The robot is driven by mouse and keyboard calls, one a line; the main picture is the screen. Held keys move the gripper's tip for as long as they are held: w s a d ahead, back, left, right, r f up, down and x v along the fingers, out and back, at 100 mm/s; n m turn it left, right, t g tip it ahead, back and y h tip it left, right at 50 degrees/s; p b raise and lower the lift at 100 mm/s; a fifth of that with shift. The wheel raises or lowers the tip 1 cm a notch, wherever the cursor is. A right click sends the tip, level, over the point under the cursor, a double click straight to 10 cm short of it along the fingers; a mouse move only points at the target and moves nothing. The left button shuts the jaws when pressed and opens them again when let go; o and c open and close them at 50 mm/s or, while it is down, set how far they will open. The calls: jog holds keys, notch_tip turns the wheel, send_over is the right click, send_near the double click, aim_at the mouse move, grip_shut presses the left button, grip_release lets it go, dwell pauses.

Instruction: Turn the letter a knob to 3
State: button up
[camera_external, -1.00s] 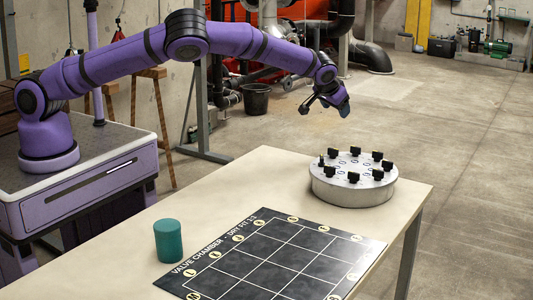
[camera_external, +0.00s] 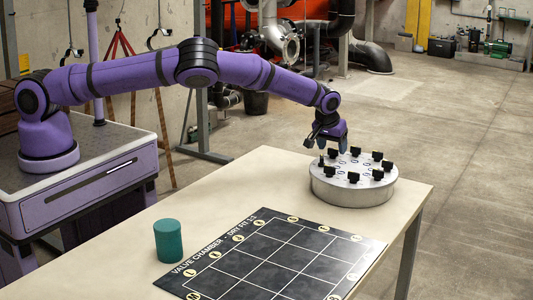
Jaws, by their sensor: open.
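A round silver drum (camera_external: 352,192) stands at the far right end of the table. Several black knobs (camera_external: 378,174) sit in a ring on its top, with small blue-ringed marks inside the ring. The letters and numbers are too small to read, so I cannot tell which knob is a. My gripper (camera_external: 332,146) is open and points down just above the drum's far left edge, close to the knobs there. I cannot tell whether it touches a knob, as the fingers overlap the knobs at the back.
The cream table (camera_external: 140,237) also carries a black valve chamber mat (camera_external: 270,262) with a white grid and round yellow labels, and a teal cylinder (camera_external: 168,241) left of it. Table space between the mat and the drum is clear.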

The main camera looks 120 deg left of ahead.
jog(key=shift+a+f, duration=0.2)
jog(key=shift+f, duration=0.3)
jog(key=c, duration=0.9)
jog(key=shift+n, duration=0.5)
jog(key=o, duration=0.9)
